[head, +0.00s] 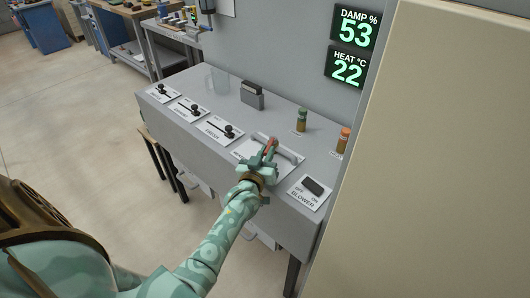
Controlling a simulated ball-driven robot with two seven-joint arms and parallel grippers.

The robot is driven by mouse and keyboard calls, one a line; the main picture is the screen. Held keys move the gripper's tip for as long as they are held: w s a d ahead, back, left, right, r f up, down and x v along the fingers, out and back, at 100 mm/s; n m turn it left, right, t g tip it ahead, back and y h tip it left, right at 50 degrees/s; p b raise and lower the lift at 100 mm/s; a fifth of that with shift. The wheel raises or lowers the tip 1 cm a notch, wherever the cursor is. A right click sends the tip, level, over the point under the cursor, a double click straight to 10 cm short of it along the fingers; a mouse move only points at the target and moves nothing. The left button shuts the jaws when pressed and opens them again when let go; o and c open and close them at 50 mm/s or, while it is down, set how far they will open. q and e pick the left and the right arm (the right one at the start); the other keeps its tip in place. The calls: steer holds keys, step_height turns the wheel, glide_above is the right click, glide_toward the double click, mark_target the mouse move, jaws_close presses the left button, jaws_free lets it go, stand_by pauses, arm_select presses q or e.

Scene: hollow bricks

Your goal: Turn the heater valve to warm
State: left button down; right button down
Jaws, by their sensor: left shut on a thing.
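My left gripper (267,157) is over a white-labelled control plate on the grey console. It is shut on the reddish handle of the heater valve (271,143). The gripper and wrist hide most of the valve and much of its plate (244,150), so I cannot tell which mark the handle points to. The wall display for heat (346,68) reads 22 °C, and the damp display (355,27) above it reads 53 %. My right gripper is not in view.
Several black levers on labelled plates (189,109) line the console's left side. A blower switch (313,187) is right of my gripper. A green-capped bottle (301,120), an orange-capped bottle (343,140), a dark box (252,95) and a clear jug (218,80) stand behind. A beige panel (430,180) blocks the right.

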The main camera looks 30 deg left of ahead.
arm_select(q)
steer(key=shift+r, duration=0.15)
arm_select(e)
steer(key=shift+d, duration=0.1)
arm_select(q)
steer(key=c, duration=1.4)
jaws_free()
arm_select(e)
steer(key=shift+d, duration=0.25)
